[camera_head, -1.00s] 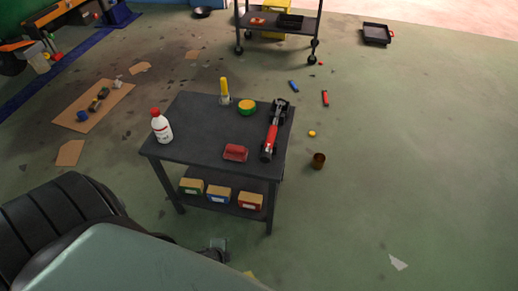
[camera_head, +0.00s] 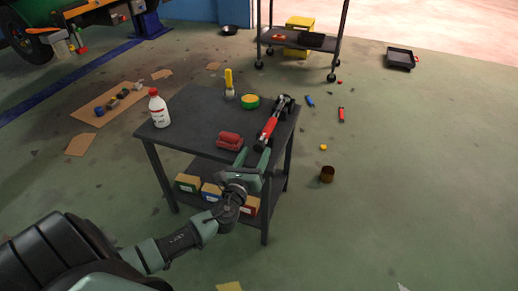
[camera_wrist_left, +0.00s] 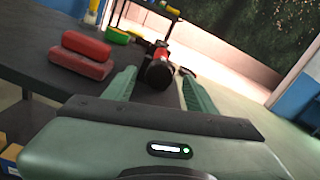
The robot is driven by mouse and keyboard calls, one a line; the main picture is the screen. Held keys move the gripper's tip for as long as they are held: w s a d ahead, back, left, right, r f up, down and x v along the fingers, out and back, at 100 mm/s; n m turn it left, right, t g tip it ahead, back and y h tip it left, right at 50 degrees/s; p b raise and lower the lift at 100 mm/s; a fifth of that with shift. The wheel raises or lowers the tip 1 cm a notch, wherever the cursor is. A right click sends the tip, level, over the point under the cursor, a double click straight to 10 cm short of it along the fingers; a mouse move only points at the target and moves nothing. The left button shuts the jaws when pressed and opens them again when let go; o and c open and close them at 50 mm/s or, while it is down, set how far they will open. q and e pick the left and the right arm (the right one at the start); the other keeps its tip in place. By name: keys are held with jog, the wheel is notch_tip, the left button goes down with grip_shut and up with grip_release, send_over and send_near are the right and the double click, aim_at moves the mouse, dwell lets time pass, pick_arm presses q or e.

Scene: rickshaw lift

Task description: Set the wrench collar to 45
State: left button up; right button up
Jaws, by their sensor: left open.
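The wrench (camera_head: 270,130), a red and black tool, lies on the right side of the dark table (camera_head: 190,125), its near end toward me. I cannot make out the collar's number. My left gripper (camera_head: 252,154) is open at the table's front right edge, just short of the wrench's near end. In the left wrist view the wrench's black round end (camera_wrist_left: 158,74) shows between the two spread green fingers (camera_wrist_left: 157,85), apparently beyond their tips. I cannot tell whether they touch. My right gripper is not in view.
On the table a red block-shaped item (camera_head: 229,140) lies close left of the gripper. A white bottle (camera_head: 158,108), yellow-handled brush (camera_head: 229,84) and green-yellow roll (camera_head: 250,102) stand farther off. Boxes (camera_head: 187,182) sit on the lower shelf. Floor right of the brown cup (camera_head: 327,174) is clear.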

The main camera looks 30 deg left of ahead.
aim_at(258, 149)
pick_arm(q)
jog(key=shift+x, duration=2.05)
jog(key=shift+f, duration=0.1)
grip_shut()
